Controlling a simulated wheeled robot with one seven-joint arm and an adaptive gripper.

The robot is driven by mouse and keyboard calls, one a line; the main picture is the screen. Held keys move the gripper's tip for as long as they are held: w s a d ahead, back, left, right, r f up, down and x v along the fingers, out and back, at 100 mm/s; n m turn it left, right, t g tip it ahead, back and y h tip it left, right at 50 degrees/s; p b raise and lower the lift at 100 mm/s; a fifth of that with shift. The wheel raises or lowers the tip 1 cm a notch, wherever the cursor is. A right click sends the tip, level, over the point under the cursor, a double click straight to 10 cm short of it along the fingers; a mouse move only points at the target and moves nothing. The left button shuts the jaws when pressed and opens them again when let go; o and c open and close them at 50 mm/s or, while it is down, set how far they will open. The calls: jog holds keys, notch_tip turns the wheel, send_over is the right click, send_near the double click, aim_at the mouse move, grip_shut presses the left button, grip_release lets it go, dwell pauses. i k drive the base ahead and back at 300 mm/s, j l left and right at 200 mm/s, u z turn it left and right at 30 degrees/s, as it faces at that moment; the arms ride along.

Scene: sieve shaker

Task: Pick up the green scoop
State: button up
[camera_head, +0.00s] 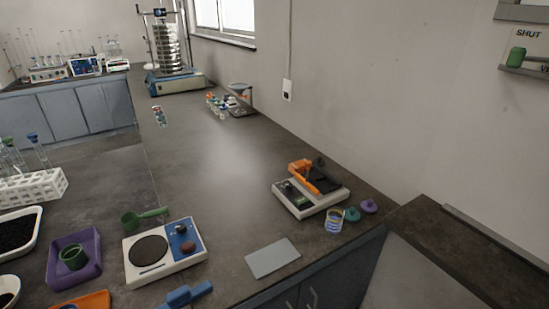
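The green scoop (131,219) lies on the dark bench at the lower left, just behind the white hotplate-like device (185,262). Its round cup is at the left and its handle (154,212) points right. Nothing covers it. My gripper is not in this view.
A purple tray (58,277) with a green cup (73,257) sits left of the device. An orange tray (92,302) and a blue object (186,295) are in front. A white tube rack (32,187) stands at left. The bench behind the scoop is clear.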

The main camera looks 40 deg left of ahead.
aim_at(129, 221)
jog(key=u, duration=2.7)
